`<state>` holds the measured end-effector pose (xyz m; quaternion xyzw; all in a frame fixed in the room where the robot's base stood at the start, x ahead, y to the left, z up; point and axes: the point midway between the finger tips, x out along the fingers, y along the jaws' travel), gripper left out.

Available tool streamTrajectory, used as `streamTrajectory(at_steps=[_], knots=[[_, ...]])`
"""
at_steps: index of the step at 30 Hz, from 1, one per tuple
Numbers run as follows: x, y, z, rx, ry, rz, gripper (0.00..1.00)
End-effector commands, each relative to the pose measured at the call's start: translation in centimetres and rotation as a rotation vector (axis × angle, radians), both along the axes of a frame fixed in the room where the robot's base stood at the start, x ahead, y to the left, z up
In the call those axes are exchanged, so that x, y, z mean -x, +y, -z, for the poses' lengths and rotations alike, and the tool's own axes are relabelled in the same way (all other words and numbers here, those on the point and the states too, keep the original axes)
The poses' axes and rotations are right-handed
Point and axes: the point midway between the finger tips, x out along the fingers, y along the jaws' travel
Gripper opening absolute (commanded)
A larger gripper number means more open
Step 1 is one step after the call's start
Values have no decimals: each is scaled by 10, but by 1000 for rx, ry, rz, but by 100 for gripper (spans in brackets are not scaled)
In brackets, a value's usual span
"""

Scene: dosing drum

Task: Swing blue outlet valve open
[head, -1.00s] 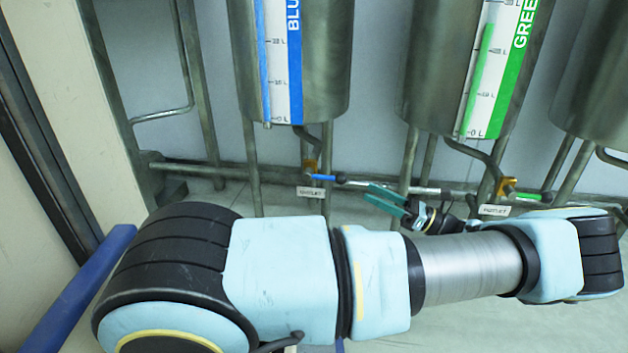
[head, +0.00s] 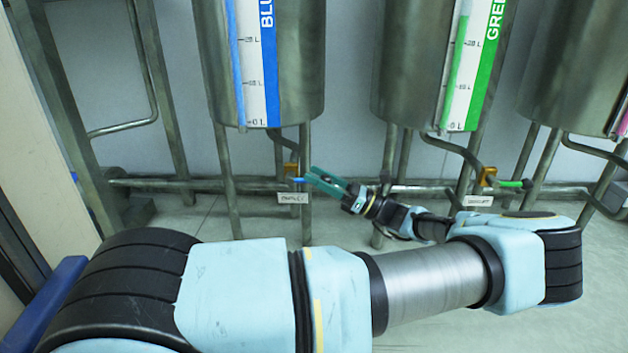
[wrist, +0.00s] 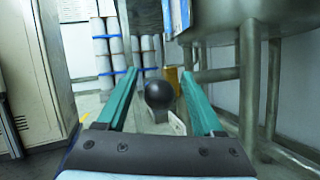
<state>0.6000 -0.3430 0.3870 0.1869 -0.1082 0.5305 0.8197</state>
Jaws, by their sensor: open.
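The blue outlet valve has a brass body (head: 290,170) under the tank with the blue scale, and a short blue lever (head: 298,180) pointing right. My gripper (head: 314,182) has teal fingers and reaches the lever from the right, hiding most of it. A white outlet label (head: 294,198) hangs below the valve.
The blue tank (head: 215,70) and green tank (head: 405,70) stand on metal legs along a horizontal pipe. The green outlet valve (head: 488,176) is further right. In the wrist view, several white drums (wrist: 104,62) and a cabinet (wrist: 30,70) stand behind and left.

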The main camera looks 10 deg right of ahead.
Motion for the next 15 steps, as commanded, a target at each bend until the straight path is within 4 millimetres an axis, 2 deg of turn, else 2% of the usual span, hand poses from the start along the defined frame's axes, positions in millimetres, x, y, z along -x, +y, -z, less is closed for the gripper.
streamTrajectory(at_steps=[5, 13, 15], knots=[[-5, 9, -4, 0, 0, 0, 68], [-5, 10, -5, 0, 0, 0, 68], [-5, 10, -5, 0, 0, 0, 61]])
